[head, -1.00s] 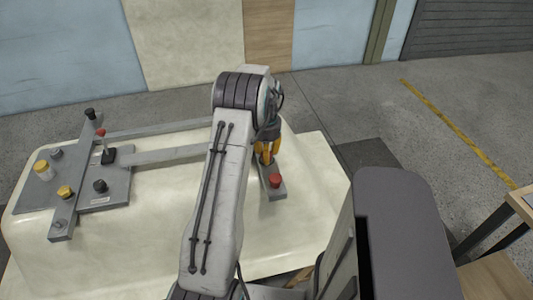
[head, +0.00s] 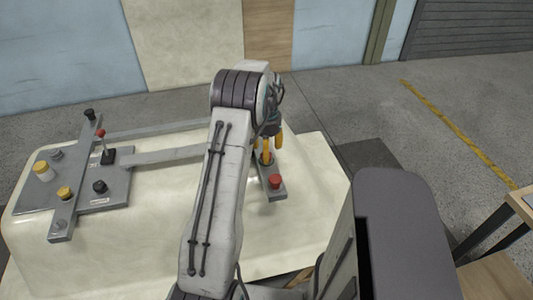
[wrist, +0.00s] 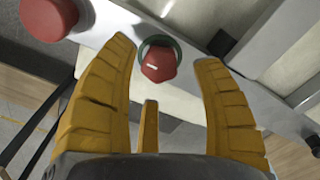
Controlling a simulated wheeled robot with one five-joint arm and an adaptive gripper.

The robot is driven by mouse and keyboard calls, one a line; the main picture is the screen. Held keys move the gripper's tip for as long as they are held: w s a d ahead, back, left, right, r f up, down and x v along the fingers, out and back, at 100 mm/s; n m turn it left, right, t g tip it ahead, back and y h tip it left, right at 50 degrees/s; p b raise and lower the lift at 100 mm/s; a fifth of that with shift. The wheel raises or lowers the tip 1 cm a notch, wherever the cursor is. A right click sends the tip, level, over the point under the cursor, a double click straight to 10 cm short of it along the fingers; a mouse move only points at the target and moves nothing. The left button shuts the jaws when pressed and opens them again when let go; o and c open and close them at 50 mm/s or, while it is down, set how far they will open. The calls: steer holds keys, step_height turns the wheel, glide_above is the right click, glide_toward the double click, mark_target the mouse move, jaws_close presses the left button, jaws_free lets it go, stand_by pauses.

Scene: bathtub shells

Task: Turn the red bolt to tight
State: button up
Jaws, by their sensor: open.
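The red bolt (wrist: 158,64) has a faceted head with a short white mark and sits in a dark green ring on a grey bar. In the wrist view it lies between the fingertips of my gripper (wrist: 165,52), with a gap on both sides. The yellow fingers are spread open and hold nothing. In the head view my gripper (head: 269,152) points down over the grey bar (head: 270,193) at the shell's right side; the bolt is mostly hidden there by the fingers.
A round red knob (head: 275,181) stands on the same bar, nearer the camera; it also shows at the wrist view's upper left (wrist: 48,18). A grey plate (head: 120,193) with yellow and black knobs and a red-tipped lever (head: 102,138) is on the left.

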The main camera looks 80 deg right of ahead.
step_height(320, 180, up, 10)
stand_by(0.5)
steer(key=shift+f, duration=0.1)
stand_by(0.6)
steer(key=a+f+n, duration=0.1)
steer(key=f, duration=0.1)
steer(key=a+f+n, duration=0.1)
steer(key=f, duration=0.1)
steer(key=a+f+n, duration=0.1)
steer(key=f, duration=0.1)
steer(key=shift+a+f+y, duration=0.1)
steer(key=shift+a+y, duration=0.25)
steer(key=shift+y, duration=0.05)
steer(key=w+a+r+n+t, duration=0.1)
steer(key=w+a+r+n, duration=0.3)
steer(key=a, duration=1.2)
steer(key=w+a+r+n+t, duration=0.1)
steer(key=w+a+r+n, duration=0.4)
steer(key=w+a+n, duration=0.4)
steer(key=w+a+r+n+t, duration=0.1)
steer(key=w+a+r+n, duration=0.3)
steer(key=a, duration=1.8)
steer(key=w+n, duration=0.2)
steer(key=w, duration=0.1)
steer(key=shift+a+r+n+t+h, duration=0.25)
steer(key=shift+a+n+t+h, duration=0.05)
steer(key=shift+n+h, duration=0.1)
